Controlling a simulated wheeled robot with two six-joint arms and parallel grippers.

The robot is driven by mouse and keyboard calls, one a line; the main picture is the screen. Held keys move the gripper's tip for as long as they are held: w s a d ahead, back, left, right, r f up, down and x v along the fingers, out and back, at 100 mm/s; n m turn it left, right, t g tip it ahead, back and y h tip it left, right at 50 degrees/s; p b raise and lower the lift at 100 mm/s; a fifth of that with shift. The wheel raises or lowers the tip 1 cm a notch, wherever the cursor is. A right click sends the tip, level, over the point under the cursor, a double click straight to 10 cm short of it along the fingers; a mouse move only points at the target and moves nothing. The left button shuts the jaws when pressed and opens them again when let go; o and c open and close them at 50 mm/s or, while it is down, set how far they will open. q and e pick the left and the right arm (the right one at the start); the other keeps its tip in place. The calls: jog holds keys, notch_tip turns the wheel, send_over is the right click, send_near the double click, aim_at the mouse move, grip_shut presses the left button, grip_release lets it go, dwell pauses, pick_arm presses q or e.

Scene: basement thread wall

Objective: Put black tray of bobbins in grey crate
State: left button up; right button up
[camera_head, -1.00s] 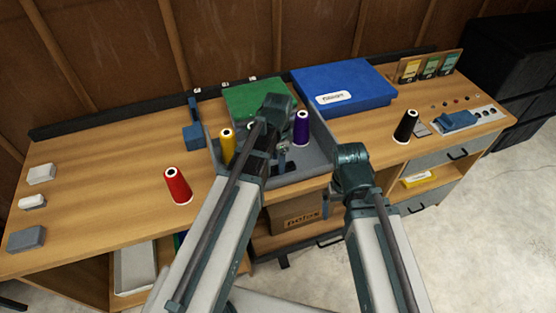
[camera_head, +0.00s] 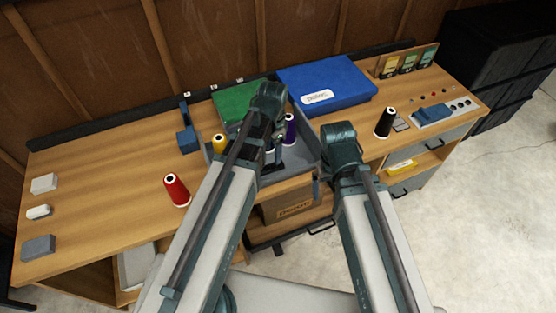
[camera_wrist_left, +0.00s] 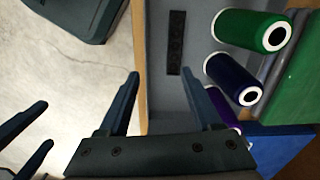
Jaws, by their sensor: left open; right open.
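The grey crate (camera_head: 302,168) sits at the front edge of the desk and holds several thread spools. In the left wrist view, its grey floor (camera_wrist_left: 200,25) carries a narrow black piece with small round marks, seemingly the black tray of bobbins (camera_wrist_left: 175,45), lying along the front wall. In the head view it is mostly hidden by my left arm. My left gripper (camera_wrist_left: 162,90) is open and empty, its fingers apart above the crate's front side, short of the tray in that view. My right gripper (camera_head: 318,188) is open and empty, right of the crate's front corner.
A green box (camera_head: 232,102) and a blue box (camera_head: 325,82) lie behind the crate. A red spool (camera_head: 176,190) stands left of it, a black spool (camera_head: 385,122) right. Green (camera_wrist_left: 262,30) and dark blue (camera_wrist_left: 232,78) spools stand beside the tray.

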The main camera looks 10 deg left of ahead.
pick_arm(q)
jog(key=s+d+n+y, duration=0.1)
jog(key=s+d+n, duration=0.5)
jog(key=s, duration=0.5)
jog(key=shift+d, duration=0.65)
jog(key=shift+a+r, duration=0.1)
